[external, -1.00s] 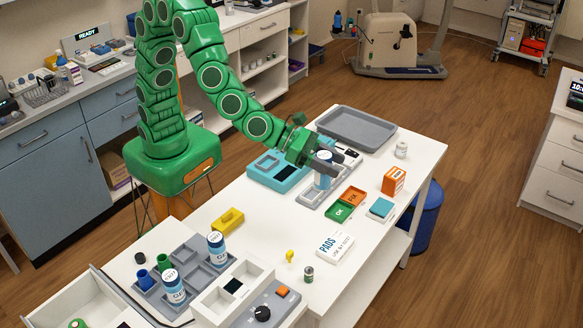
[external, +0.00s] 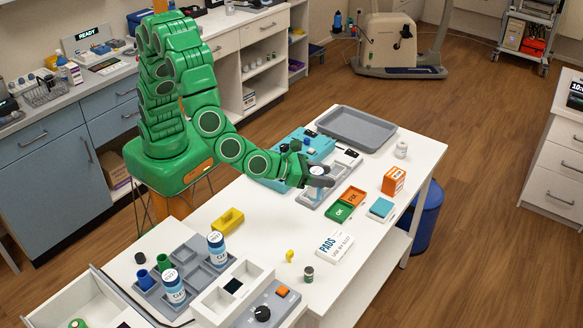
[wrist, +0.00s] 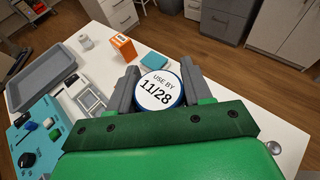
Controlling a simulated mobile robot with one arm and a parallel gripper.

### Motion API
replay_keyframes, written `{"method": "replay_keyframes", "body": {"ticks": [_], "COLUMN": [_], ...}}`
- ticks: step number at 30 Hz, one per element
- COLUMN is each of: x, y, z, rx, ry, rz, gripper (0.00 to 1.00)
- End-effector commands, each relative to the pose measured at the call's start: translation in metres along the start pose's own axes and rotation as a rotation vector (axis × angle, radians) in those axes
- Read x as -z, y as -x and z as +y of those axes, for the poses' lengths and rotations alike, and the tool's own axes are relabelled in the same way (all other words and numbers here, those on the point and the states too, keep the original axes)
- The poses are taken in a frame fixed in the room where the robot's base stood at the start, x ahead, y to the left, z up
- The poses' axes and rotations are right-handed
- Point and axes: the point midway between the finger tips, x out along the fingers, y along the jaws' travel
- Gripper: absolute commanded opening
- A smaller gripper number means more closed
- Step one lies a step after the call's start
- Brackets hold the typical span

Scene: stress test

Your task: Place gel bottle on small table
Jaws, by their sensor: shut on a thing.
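My gripper (external: 322,178) is shut on a bottle with a white round top (external: 317,170) and a blue rim. In the wrist view its top (wrist: 158,91) reads "USE BY 11/28" and sits between the two grey fingers. Two similar blue and white bottles (external: 217,250) (external: 173,288) stand in a grey compartment tray (external: 199,277). I cannot single out a separate small table.
Green and red bins (external: 338,211), an orange box (external: 394,181) and a teal block (external: 382,208) stand to the right of my gripper. A teal device (external: 268,170) and a large grey tray (external: 356,128) lie behind. The table's front middle has free room.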

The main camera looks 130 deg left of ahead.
Motion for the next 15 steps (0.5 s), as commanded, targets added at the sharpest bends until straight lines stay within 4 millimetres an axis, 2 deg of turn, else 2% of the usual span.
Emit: {"method": "replay_keyframes", "body": {"ticks": [1, 6, 10, 15], "x": [0.012, 0.041, 0.057, 0.067], "y": [0.000, 0.005, 0.012, 0.018], "z": [0.010, 0.046, 0.068, 0.083], "rx": [-0.049, -0.208, -0.296, -0.355], "ry": [0.014, 0.074, 0.106, 0.131], "rz": [-0.001, -0.002, -0.004, -0.003], "gripper": [0.10, 0.10, 0.10, 0.10]}}
